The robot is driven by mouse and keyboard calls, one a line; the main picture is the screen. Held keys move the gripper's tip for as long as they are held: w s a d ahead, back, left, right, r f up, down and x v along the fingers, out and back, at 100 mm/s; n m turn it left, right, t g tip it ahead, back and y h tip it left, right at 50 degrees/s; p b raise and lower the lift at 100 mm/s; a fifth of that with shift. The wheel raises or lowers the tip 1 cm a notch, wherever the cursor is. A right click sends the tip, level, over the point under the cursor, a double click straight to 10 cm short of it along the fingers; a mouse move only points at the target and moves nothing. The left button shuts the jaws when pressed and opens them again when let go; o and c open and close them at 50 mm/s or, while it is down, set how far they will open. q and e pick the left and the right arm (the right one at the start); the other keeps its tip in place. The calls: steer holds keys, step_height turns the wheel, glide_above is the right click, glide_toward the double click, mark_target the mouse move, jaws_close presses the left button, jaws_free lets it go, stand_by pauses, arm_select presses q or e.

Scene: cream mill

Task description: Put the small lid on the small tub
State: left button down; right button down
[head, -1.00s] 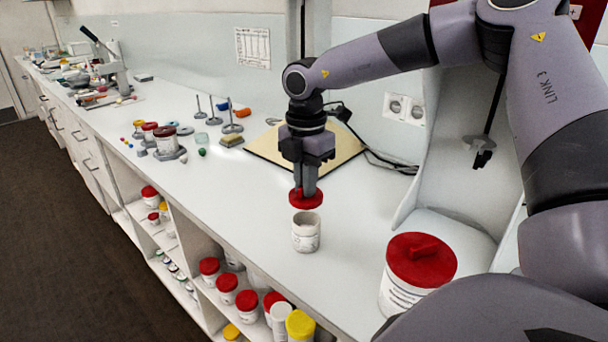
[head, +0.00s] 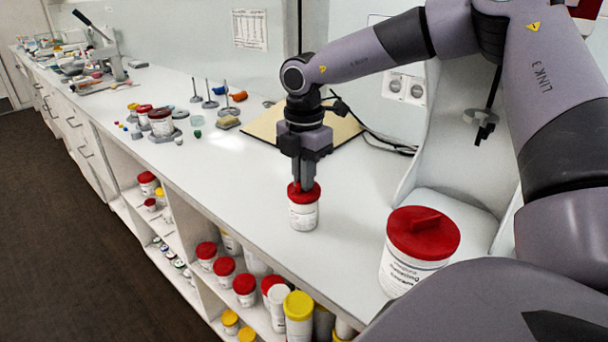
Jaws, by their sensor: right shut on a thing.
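The small tub (head: 304,217) is white with a printed label and stands upright on the counter, right of the middle of the head view. The small red lid (head: 304,196) lies over the tub's mouth and looks level, touching the rim. Whether it is fully seated I cannot tell. My right gripper (head: 304,186) points straight down from above and is shut on the lid's top; its fingertips hide the grip on the lid. My left gripper is not in view.
A large white tub with a red lid (head: 423,232) stands to the right. A tan board (head: 340,131) lies behind my gripper. Small stands and tubs are further left. Several tubs fill the shelf below the counter's front edge. The counter left of the small tub is clear.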

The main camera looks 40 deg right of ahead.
steer(key=shift+f+b, duration=0.1)
steer(key=shift+b, duration=0.85)
stand_by(1.0)
steer(key=shift+f+b, duration=0.6)
steer(key=shift+b, duration=0.9)
stand_by(1.2)
stand_by(0.4)
steer(key=c, duration=0.7)
jaws_free()
steer(key=shift+r, duration=0.1)
steer(key=shift+r+p, duration=1.2)
steer(key=shift+r, duration=1)
jaws_close()
